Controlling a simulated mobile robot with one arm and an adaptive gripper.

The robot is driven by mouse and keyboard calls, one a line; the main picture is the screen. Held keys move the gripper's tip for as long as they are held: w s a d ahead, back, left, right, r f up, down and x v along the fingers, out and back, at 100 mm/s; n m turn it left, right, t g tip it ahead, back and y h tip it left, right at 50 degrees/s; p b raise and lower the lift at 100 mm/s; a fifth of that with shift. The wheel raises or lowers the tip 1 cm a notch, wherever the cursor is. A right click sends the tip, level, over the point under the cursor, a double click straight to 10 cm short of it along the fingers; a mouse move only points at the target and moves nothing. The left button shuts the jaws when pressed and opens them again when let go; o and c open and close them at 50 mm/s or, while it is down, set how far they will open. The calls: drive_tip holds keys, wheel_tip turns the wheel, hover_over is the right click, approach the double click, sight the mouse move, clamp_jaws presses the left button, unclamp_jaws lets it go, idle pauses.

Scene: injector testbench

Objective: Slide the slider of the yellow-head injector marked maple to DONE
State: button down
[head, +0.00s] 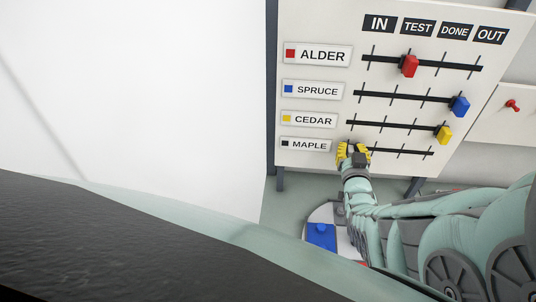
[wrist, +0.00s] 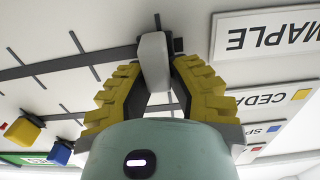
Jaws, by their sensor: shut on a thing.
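The MAPLE label (head: 306,144) marks the lowest row of the panel and carries a black square, not a yellow one. The row's slot (head: 410,152) runs right from my gripper (head: 354,150). In the wrist view, the yellow-padded fingers of my gripper (wrist: 168,65) are shut on a grey slider knob (wrist: 154,62) at the slot's IN end. In the head view the gripper hides that knob. The yellow knob (head: 443,135) belongs to the CEDAR row, one row up, and stands at its OUT end.
Headers read IN, TEST, DONE (head: 454,31) and OUT. The red ALDER knob (head: 409,66) stands at TEST, the blue SPRUCE knob (head: 459,107) at OUT. The MAPLE slot right of my gripper is clear. The CEDAR slot lies close above. A red knob (head: 512,105) sits on a side panel.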

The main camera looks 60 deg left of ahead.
sight(402, 147)
drive_tip(key=shift+f, duration=0.15)
drive_tip(key=shift+w+d+b, duration=1)
drive_tip(key=shift+w+b, duration=0.2)
drive_tip(key=shift+b, duration=0.05)
drive_tip(key=shift+d, duration=0.1)
drive_tip(key=shift+w+d+f+b, duration=0.1)
drive_tip(key=shift+w+d+b, duration=0.95)
drive_tip(key=shift+w, duration=0.35)
drive_tip(key=shift+w+d+b, duration=0.35)
drive_tip(key=shift+w+d, duration=1.05)
drive_tip(key=shift+w, duration=0.25)
drive_tip(key=shift+w+d+b, duration=0.35)
drive_tip(key=shift+w+d, duration=1.05)
drive_tip(key=shift+w, duration=0.2)
drive_tip(key=c, duration=0.9)
unclamp_jaws()
drive_tip(key=shift+r, duration=0.2)
drive_tip(key=shift+o, duration=0.2)
